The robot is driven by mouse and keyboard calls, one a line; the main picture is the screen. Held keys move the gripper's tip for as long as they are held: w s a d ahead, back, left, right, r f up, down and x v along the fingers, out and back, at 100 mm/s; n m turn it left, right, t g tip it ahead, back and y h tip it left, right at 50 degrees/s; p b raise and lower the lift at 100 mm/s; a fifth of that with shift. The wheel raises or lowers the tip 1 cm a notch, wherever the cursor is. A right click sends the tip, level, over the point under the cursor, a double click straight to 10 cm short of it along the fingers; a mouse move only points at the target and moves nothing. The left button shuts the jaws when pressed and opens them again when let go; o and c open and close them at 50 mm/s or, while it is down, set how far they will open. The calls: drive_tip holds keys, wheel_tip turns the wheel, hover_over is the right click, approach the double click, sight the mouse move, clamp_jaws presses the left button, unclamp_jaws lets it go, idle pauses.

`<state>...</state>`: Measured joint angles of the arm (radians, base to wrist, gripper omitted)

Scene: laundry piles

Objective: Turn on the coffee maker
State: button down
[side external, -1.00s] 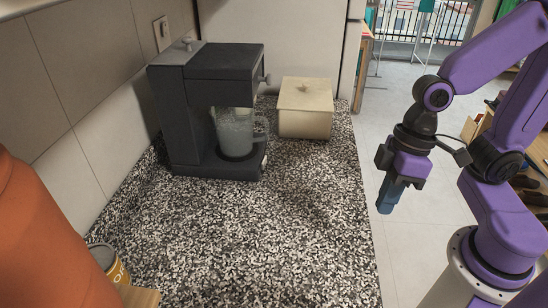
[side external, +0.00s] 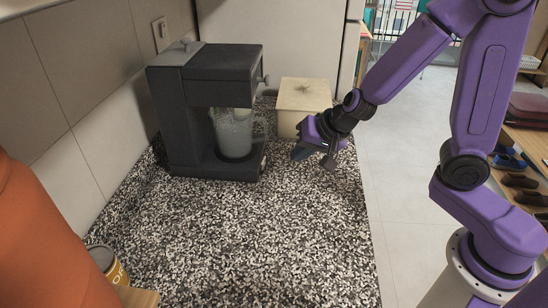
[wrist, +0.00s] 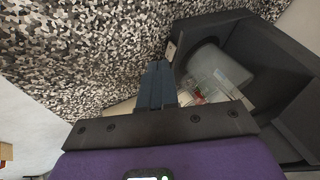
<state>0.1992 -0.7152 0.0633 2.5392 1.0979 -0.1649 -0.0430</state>
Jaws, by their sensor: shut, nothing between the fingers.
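The dark grey coffee maker (side external: 182,120) stands on the speckled counter against the tiled wall. A clear glass jug (side external: 235,135) sits inside it. The jug also shows in the wrist view (wrist: 222,72). A small pale plate, perhaps the switch, (wrist: 170,50) is on the low front edge of the machine (wrist: 285,45). It also shows at the base's right corner in the side view (side external: 263,163). My gripper (side external: 299,154) is shut and empty, to the right of the machine's base and above the counter. In the wrist view its fingertips (wrist: 157,66) appear close to the plate; contact cannot be told.
A cream lidded box (side external: 303,97) stands behind my gripper. A labelled can (side external: 107,264) and a large orange object (side external: 45,240) are at the front left. The speckled counter (side external: 240,235) is clear in front of the machine.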

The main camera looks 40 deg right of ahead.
sight(264, 163)
drive_tip(key=d+m, duration=0.1)
drive_tip(key=w+d+h, duration=0.1)
drive_tip(key=d+m+h, duration=0.1)
drive_tip(key=shift+w+d+f+m, duration=0.2)
drive_tip(key=shift+w+f+m, duration=0.1)
drive_tip(key=shift+f, duration=0.1)
drive_tip(key=x, duration=1)
drive_tip(key=shift+w+a, duration=0.1)
drive_tip(key=shift+w, duration=0.05)
drive_tip(key=shift+w+a+r, duration=0.1)
drive_tip(key=shift+w+a, duration=0.9)
drive_tip(key=shift+w, duration=0.25)
drive_tip(key=shift+w+a, duration=0.25)
drive_tip(key=shift+w, duration=0.1)
